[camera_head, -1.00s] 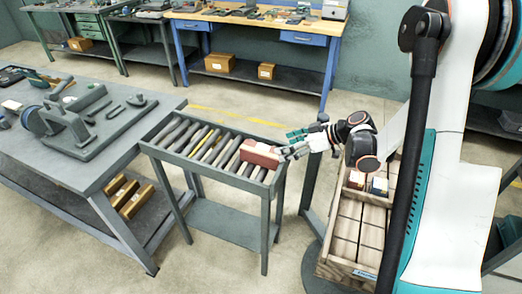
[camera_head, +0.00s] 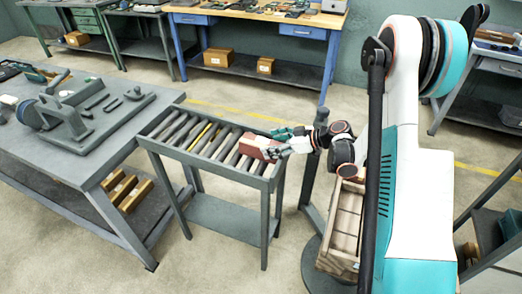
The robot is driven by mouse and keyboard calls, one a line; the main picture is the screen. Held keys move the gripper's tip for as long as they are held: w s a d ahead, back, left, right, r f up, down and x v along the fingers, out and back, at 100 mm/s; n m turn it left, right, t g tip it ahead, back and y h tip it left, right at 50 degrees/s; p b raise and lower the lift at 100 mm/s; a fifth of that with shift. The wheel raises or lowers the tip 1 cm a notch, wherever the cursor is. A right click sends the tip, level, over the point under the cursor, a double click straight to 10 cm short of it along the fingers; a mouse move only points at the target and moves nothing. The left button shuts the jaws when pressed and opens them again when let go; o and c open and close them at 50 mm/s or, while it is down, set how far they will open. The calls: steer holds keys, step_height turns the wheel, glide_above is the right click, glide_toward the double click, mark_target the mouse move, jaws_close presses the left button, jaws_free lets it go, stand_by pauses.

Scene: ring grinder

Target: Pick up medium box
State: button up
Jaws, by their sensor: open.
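A reddish-brown box (camera_head: 254,148), which may be the medium box, lies at the right end of the grey roller table (camera_head: 232,177). My gripper (camera_head: 277,142) is open at the box's right side. One teal-tipped finger shows at the far side and a grey finger at the near side, close to the box's right end. At this size I cannot tell whether the fingers touch the box.
A wooden crate with compartments (camera_head: 344,228) stands right of the roller table, partly hidden by my arm. A grey workbench (camera_head: 75,175) with a grinder-like machine (camera_head: 62,122) is on the left. Wooden boxes (camera_head: 218,57) sit on a shelf behind.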

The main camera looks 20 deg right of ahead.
mark_target(267, 144)
steer(key=b+x, duration=0.2)
steer(key=x, duration=0.3)
steer(key=shift+a+f, duration=0.1)
steer(key=shift+f, duration=0.05)
steer(key=c, duration=1.7)
steer(key=shift+o, duration=0.2)
